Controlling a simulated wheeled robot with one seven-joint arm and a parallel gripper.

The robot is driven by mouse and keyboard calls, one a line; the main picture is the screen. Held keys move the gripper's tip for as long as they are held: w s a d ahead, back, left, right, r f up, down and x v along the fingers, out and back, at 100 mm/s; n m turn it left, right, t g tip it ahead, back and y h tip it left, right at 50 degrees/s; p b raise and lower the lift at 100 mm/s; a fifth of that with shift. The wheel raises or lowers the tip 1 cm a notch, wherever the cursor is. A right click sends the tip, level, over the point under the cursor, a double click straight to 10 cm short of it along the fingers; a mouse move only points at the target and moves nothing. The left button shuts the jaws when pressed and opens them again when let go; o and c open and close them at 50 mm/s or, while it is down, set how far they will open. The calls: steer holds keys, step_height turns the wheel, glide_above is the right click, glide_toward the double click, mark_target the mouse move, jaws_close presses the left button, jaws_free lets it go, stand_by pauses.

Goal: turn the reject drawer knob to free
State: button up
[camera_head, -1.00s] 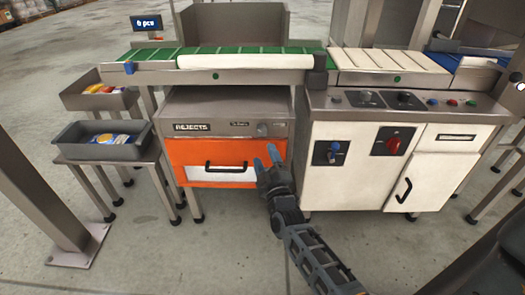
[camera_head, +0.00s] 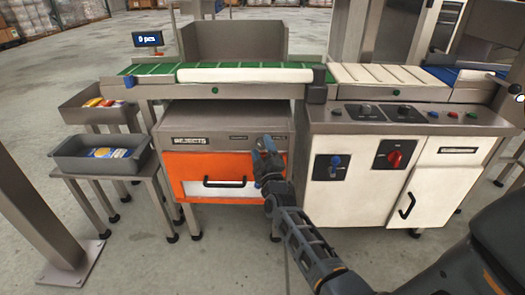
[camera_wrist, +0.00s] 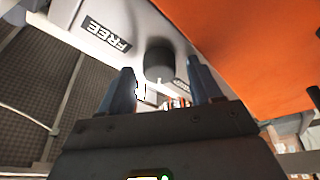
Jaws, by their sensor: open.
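The reject drawer knob (camera_wrist: 160,58) is a dark round knob on the grey strip above the orange drawer front. It shows in the wrist view just beyond and between my fingertips; in the head view my gripper hides it. A label reading FREE (camera_wrist: 108,38) is beside it. Part of another label shows on its other side. Which way the knob points I cannot tell. My gripper (camera_head: 264,148) is open, with its two blue-grey fingers apart in the wrist view (camera_wrist: 163,85). No contact with the knob is visible. The reject drawer (camera_head: 205,165) looks closed.
The drawer's black handle (camera_head: 225,182) is below and left of my gripper. A white cabinet (camera_head: 345,190) with a blue lever (camera_head: 335,161) and a red switch (camera_head: 394,158) stands to the right. The green conveyor (camera_head: 150,69) runs above. Open floor lies in front.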

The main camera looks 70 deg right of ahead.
steer(key=c, duration=1)
steer(key=shift+c, duration=0.2)
steer(key=shift+m, duration=0.3)
steer(key=m+h, duration=0.1)
steer(key=m, duration=0.1)
steer(key=m+h, duration=0.1)
steer(key=m, duration=0.1)
steer(key=shift+w+a+g, duration=0.1)
steer(key=shift+w+g, duration=0.05)
steer(key=shift+g, duration=0.25)
steer(key=m+g+h, duration=0.1)
steer(key=m, duration=0.3)
steer(key=m+g, duration=0.1)
steer(key=m, duration=0.3)
steer(key=shift+w+f+g+h, duration=0.1)
steer(key=shift+g+h, duration=0.3)
steer(key=m+g, duration=0.1)
steer(key=m, duration=0.2)
steer(key=m+g+p, duration=0.1)
steer(key=m+g, duration=0.1)
steer(key=m, duration=0.2)
steer(key=shift+w+h, duration=0.1)
steer(key=shift+h, duration=0.3)
steer(key=shift+m+g+p, duration=0.3)
steer(key=shift+m+g, duration=0.7)
steer(key=shift+m, duration=1.1)
